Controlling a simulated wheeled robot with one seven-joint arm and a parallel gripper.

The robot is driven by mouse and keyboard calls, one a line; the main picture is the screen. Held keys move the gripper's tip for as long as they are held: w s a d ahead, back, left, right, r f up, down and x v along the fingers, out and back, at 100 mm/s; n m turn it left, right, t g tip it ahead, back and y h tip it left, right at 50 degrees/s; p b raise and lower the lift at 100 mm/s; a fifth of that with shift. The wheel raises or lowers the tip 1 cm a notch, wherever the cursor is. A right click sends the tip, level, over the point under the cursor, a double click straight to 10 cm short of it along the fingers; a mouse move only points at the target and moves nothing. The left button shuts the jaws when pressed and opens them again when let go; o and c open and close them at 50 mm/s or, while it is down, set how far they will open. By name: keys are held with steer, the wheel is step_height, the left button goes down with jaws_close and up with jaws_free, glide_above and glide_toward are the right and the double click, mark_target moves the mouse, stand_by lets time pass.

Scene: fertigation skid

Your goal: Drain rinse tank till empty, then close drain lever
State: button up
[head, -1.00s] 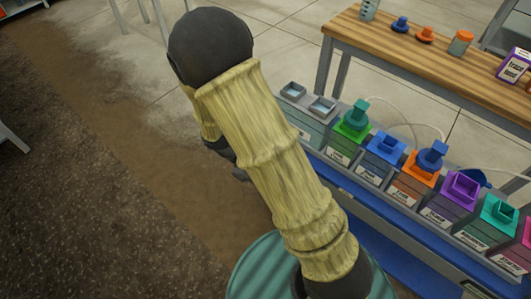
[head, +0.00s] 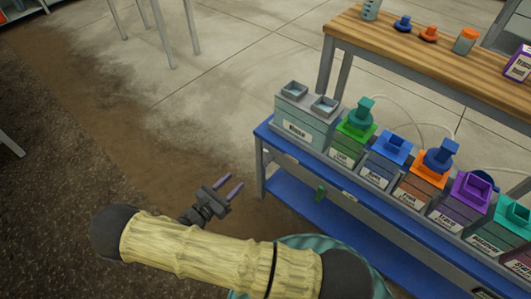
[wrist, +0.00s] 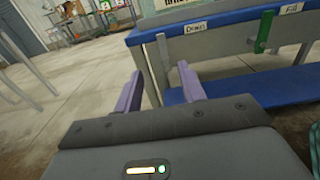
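The grey rinse tank (head: 306,128), labelled "Rinse", stands at the left end of the blue bench. It has two square openings on top; its liquid level cannot be told. A green lever (head: 320,193) is on the bench's front below the tank. In the wrist view the lever (wrist: 264,32) stands near vertical at the upper right, between a left label that seems to read "Drain" (wrist: 196,28) and a right label that seems to read "Fill" (wrist: 293,20). My gripper (head: 233,190) is open and empty, left of the bench and apart from the lever. Its two purple fingers (wrist: 160,88) are spread.
Several coloured tanks stand in a row right of the rinse tank, such as a green one (head: 350,140). The blue bench (head: 290,145) has a lower blue shelf (head: 310,205). A wooden table (head: 430,60) stands behind. The floor left of the bench is clear.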

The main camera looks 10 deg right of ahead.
mark_target(265, 153)
steer(key=shift+s, duration=0.15)
steer(key=b+x, duration=0.3)
steer(key=x, duration=1.4)
steer(key=shift+d, duration=0.2)
jaws_close()
